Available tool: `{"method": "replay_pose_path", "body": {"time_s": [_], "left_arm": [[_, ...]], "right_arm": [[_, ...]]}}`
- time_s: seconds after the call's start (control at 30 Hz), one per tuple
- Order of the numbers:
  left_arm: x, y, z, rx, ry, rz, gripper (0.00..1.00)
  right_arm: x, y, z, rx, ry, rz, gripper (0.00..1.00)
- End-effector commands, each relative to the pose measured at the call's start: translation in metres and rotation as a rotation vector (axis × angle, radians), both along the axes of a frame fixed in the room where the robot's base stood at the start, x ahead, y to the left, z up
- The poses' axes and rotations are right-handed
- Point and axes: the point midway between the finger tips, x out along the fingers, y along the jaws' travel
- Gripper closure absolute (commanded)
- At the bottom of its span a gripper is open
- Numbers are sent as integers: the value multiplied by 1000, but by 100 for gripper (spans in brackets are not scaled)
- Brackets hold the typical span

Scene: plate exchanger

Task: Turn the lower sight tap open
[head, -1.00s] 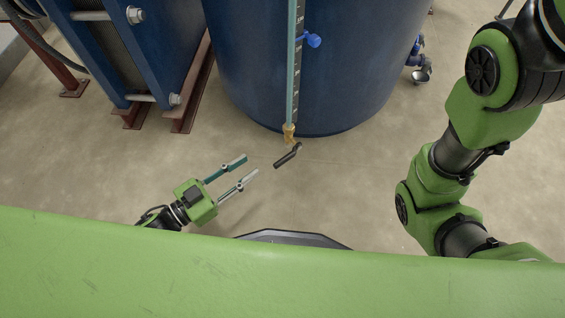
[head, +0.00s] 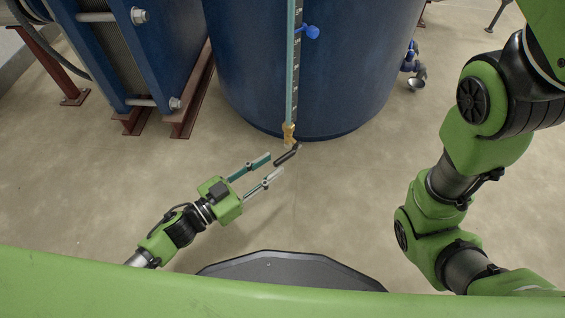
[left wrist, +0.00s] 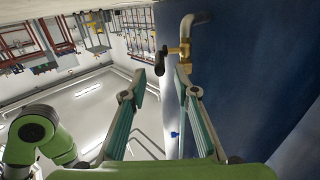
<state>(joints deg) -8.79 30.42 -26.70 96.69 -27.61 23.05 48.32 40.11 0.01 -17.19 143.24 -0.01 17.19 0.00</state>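The lower sight tap (head: 289,131) is a brass fitting at the foot of the sight tube on the blue tank. Its black lever (head: 288,154) sticks out toward me, slanting down to the left. In the left wrist view the brass tap (left wrist: 183,49) is under a bent pipe, and the lever (left wrist: 160,62) appears between the fingertips, seemingly just ahead of them. My left gripper (head: 274,165) is open and empty, its tips close to the lever's free end; whether they touch is unclear. My right gripper is not in view; only its arm shows.
The blue tank (head: 330,85) stands ahead with a sight tube and scale (head: 293,70) up its front. A blue knob (head: 311,32) sits beside the scale. A plate exchanger (head: 110,50) on brown supports stands left. The floor between is clear.

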Motion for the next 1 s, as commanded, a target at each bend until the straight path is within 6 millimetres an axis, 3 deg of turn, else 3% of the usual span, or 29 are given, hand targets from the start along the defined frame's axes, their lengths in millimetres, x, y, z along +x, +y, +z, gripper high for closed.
{"method": "replay_pose_path", "body": {"time_s": [0.1,0.3,0.67,0.8,1.0], "left_arm": [[17,-17,-3,-1,-4,-1,72],[32,-32,-2,0,-1,-1,72],[36,-36,0,0,1,0,72],[36,-36,0,0,1,0,100],[36,-36,0,0,1,0,100]], "right_arm": [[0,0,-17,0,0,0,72],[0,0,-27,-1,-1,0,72],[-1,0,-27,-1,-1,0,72],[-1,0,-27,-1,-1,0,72],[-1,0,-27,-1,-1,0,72]]}}
